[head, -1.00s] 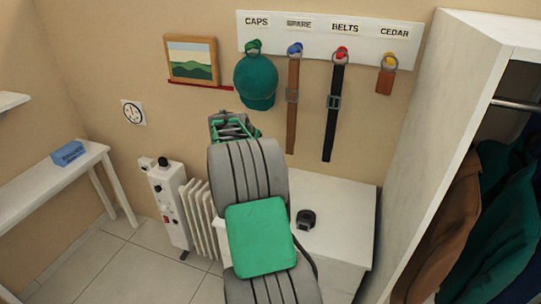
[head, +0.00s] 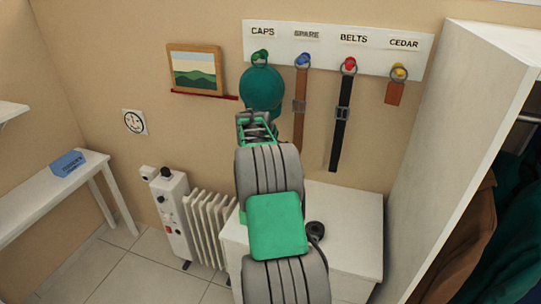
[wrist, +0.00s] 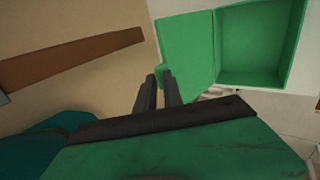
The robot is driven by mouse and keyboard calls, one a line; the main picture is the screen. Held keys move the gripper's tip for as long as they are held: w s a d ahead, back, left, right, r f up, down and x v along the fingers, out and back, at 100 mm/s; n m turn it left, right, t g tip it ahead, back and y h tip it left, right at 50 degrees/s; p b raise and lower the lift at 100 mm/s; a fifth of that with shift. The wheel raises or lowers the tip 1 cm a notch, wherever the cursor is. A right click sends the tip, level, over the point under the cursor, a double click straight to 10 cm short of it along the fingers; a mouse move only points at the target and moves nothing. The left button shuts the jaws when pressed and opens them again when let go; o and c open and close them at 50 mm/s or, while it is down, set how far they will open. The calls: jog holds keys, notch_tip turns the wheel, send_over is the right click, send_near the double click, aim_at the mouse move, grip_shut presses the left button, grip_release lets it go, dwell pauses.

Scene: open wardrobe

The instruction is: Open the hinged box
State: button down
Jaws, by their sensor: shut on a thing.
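The green hinged box (wrist: 258,42) shows in the upper right of the wrist view. Its lid (wrist: 188,50) is swung up from the body, and the hollow inside is visible. My gripper (wrist: 160,80) has its two dark fingers close together at the lid's near corner, shut on a small green tab of the lid; the exact contact is partly hidden. In the head view my arm covers nearly all of the box, and the fingers cannot be made out.
A white chest (head: 345,235) stands below the wall, with a dark round object (head: 315,231) on top. A teal cap (head: 262,88), brown belt (head: 300,120) and black belt (head: 341,120) hang behind my arm. A radiator (head: 208,225) is left, the open wardrobe (head: 450,130) right.

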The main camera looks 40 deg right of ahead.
jog(key=shift+w+d+r, duration=0.2)
jog(key=shift+d+r, duration=0.15)
jog(key=shift+r, duration=0.25)
jog(key=c, duration=1.6)
grip_release()
jog(key=shift+d+f, duration=0.1)
jog(key=shift+d, duration=0.05)
jog(key=shift+c, duration=0.2)
jog(key=shift+o, duration=0.4)
jog(key=shift+f, duration=0.25)
jog(key=shift+s+a+f, duration=0.15)
jog(key=shift+a+f, duration=0.05)
jog(key=shift+f, duration=0.05)
jog(key=b+v, duration=0.2)
jog(key=v, duration=0.6)
